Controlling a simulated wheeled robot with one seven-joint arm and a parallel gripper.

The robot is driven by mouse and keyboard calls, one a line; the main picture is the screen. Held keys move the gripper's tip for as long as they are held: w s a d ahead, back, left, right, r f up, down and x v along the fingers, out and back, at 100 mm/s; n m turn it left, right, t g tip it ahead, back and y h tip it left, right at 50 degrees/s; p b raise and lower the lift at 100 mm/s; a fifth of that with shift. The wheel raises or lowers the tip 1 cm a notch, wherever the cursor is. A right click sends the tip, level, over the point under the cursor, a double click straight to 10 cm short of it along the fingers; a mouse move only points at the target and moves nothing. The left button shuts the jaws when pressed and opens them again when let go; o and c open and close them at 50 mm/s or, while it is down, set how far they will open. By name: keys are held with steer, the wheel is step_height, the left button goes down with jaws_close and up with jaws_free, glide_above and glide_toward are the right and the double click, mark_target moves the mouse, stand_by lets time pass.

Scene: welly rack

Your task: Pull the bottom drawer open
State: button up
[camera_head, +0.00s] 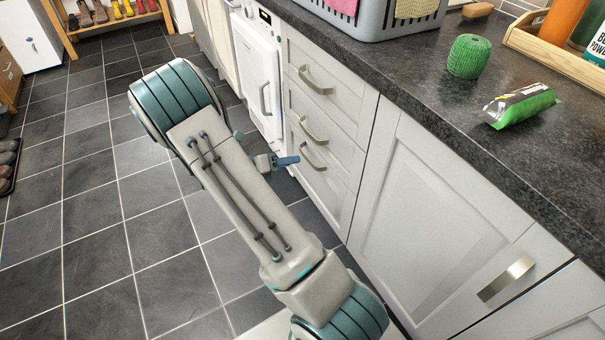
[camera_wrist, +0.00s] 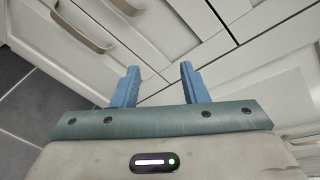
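A stack of pale drawers stands under the dark worktop in the head view. The bottom drawer (camera_head: 318,194) looks shut, and its curved metal handle (camera_head: 313,158) is the lowest of three. My gripper (camera_head: 292,160) is just left of that handle, partly hidden behind my arm. The wrist view shows my gripper (camera_wrist: 159,70) open, with two blue fingers apart and nothing between them. Two curved handles, one at the upper left (camera_wrist: 82,28) and one at the top edge (camera_wrist: 126,6), lie beyond the fingers. I cannot tell which drawers they belong to.
A white appliance (camera_head: 258,75) stands left of the drawers and a cupboard door (camera_head: 430,215) stands right. The worktop (camera_head: 415,90) holds a grey basket (camera_head: 385,27), green twine (camera_head: 468,57) and a green packet (camera_head: 521,105). The tiled floor (camera_head: 95,210) at left is clear.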

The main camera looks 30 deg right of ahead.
steer(key=w+f+n+t+h+b, duration=0.1)
steer(key=w+f+n+t+b, duration=0.2)
steer(key=f+n, duration=0.4)
steer(key=w+f+n+t+h+b, duration=0.1)
steer(key=w+f+n+t+b, duration=0.3)
steer(key=f, duration=0.6)
steer(key=n+b, duration=0.1)
steer(key=b, duration=0.2)
glide_toward(306, 159)
steer(key=x, duration=0.6)
steer(key=shift+w+d+f, duration=0.1)
steer(key=shift+f, duration=0.05)
steer(key=shift+x, duration=0.85)
